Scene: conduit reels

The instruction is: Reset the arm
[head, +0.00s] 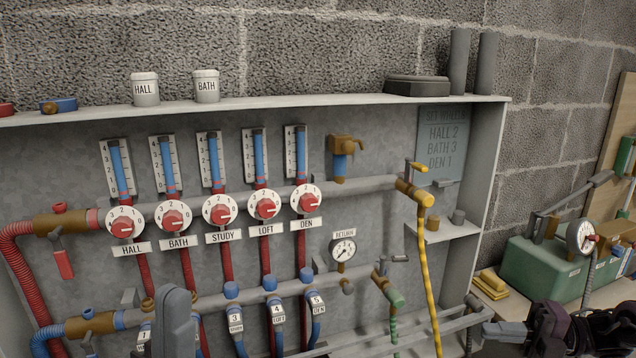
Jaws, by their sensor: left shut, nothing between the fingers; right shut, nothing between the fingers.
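My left gripper (175,300) is a grey upright shape at the bottom left, in front of the lower pipes and tags under the BATH dial. It is shut and empty, and hides part of the valves behind it. My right gripper (492,329) is at the bottom right, at the end of a dark arm. It is shut and empty, to the right of the lower pipes and below the yellow block (490,284). I cannot tell whether either gripper touches anything.
A grey cabinet holds red dials labelled HALL (123,223), BATH, STUDY, LOFT and DEN, with blue gauges above. A yellow hose (427,260) hangs at its right. A green box (545,268) with a gauge stands on the right bench. HALL (145,92) and BATH (206,88) pots stand on top.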

